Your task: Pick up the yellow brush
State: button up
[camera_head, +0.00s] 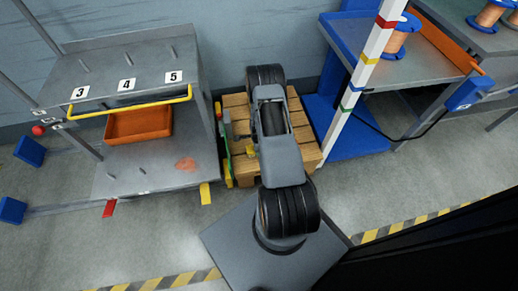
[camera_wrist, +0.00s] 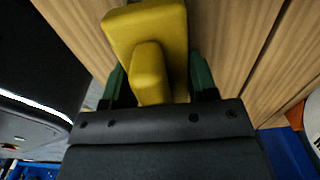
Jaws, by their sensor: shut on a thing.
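The yellow brush (camera_wrist: 148,30) fills the top middle of the wrist view, with a raised yellow part towards me. My gripper (camera_wrist: 158,82) has its two dark green fingers on either side of the brush and is shut on it. The brush is over or against a wooden plank surface; I cannot tell whether it touches. The bristles are not visible. In the head view my arm covers the gripper, and only a small yellow patch (camera_head: 250,150) shows beside it, which I cannot identify for certain.
A slatted wooden platform (camera_head: 305,137) lies under my arm. A grey shelf unit (camera_head: 130,57) with an orange bin (camera_head: 138,124) stands left. A striped post (camera_head: 360,78) and a blue-framed bench (camera_head: 432,55) with a copper spool (camera_head: 400,36) stand right. Grey floor is clear in front.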

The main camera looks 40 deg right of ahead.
jog(key=shift+r, duration=0.15)
jog(key=shift+r, duration=0.25)
jog(key=r+p, duration=0.2)
jog(key=r, duration=0.1)
jog(key=shift+s+a+r, duration=0.2)
jog(key=shift+r, duration=0.1)
jog(key=s+a+r+p, duration=0.5)
jog(key=s+a+r, duration=0.3)
jog(key=s, duration=0.2)
jog(key=shift+a+r, duration=0.3)
jog(key=shift+a, duration=0.05)
jog(key=shift+s, duration=0.1)
